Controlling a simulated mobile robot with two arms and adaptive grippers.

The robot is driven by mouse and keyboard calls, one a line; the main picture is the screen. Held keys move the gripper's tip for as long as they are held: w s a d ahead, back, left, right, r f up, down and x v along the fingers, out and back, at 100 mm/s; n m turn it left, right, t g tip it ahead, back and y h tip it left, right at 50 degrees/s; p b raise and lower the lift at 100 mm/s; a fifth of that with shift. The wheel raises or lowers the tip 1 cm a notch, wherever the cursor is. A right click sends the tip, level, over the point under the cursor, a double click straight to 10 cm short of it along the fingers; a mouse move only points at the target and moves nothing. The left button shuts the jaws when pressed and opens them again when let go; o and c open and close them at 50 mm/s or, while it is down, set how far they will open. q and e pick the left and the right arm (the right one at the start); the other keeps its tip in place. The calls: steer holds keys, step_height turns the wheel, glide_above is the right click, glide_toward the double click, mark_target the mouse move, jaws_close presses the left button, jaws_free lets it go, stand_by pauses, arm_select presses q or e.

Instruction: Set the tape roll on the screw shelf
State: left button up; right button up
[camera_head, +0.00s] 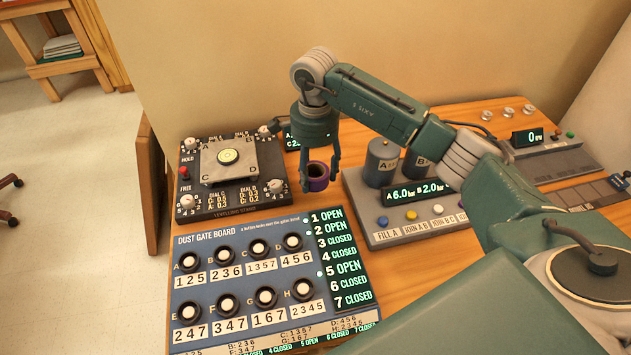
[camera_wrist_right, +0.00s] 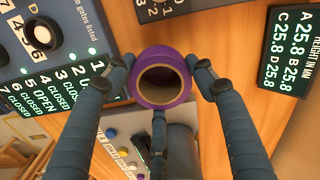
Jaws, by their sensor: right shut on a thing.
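My right gripper (camera_head: 319,170) is shut on the purple tape roll (camera_head: 318,185) and holds it above the wooden bench, between the levelling stage and the grey machine. In the right wrist view the fingers (camera_wrist_right: 160,78) close around the tape roll (camera_wrist_right: 164,101), whose round opening faces the camera. Nothing in view is labelled as a screw shelf. The levelling stage (camera_head: 198,205) has a square grey plate (camera_head: 242,174) with corners marked A to D and a round bubble level (camera_head: 228,156) on it. My left gripper is not in view.
The dust gate board (camera_head: 220,244) lies in front of the levelling stage. A grey machine (camera_head: 425,230) with two cylinders stands right of the held roll. A small height display (camera_head: 291,137), also in the wrist view (camera_wrist_right: 293,50), sits behind the gripper. Bare bench shows below the roll.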

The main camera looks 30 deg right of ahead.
mark_target(315, 196)
steer(key=shift+w+f+p, duration=0.1)
steer(key=shift+f+p, duration=0.4)
steer(key=shift+f, duration=2.25)
steer(key=shift+f, duration=0.15)
steer(key=o, duration=1.3)
